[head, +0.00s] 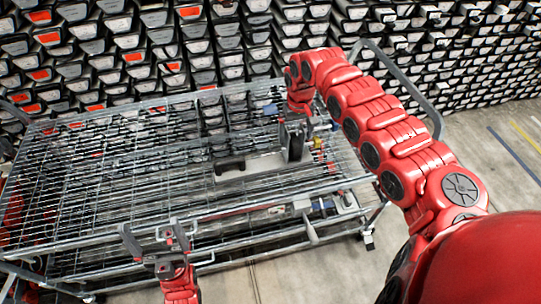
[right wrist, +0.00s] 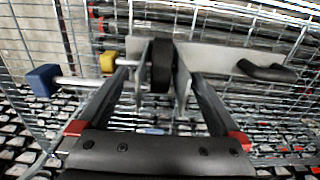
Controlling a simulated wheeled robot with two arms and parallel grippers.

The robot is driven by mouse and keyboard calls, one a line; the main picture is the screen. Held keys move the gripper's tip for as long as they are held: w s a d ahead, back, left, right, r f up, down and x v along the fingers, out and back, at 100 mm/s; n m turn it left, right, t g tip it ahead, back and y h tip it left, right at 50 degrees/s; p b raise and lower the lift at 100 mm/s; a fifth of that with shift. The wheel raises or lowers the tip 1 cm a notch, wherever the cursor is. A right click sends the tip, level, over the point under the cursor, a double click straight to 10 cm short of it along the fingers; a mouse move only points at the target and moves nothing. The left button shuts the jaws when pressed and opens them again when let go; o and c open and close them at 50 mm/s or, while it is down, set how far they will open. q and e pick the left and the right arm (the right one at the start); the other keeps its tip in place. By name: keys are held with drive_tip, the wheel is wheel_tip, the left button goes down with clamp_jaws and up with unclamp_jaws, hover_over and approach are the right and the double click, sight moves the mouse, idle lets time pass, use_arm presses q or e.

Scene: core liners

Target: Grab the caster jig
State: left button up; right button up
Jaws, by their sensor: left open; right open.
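The likely caster jig is a light grey flat plate (head: 262,165) with a black handle (head: 229,165), lying on the top rack of the wire cart. In the right wrist view the grey plate (right wrist: 220,62) carries a black handle (right wrist: 266,72) at right. My right gripper (right wrist: 162,78) is open, its fingers on either side of a dark upright block (right wrist: 161,62) at the plate's left part; contact is unclear. In the head view my right gripper (head: 293,150) reaches down over the plate's right end. My left gripper (head: 158,238) is open and empty at the cart's front edge.
The wire cart (head: 110,190) has metal rails and a tall handle frame at right. A rod with a blue end (right wrist: 42,80) and a yellow piece (right wrist: 107,62) lie left of my right fingers. Many bins fill the back wall. Bare floor (head: 335,265) shows at front right.

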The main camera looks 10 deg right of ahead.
sight(294, 140)
drive_tip(key=shift+a+f+p, duration=0.1)
drive_tip(key=shift+f+p, duration=0.35)
drive_tip(key=shift+f, duration=0.15)
wheel_tip(294, 140, down, 4)
drive_tip(key=shift+r+p, duration=0.1)
drive_tip(key=shift+p, duration=0.6)
drive_tip(key=shift+f, duration=0.35)
clamp_jaws()
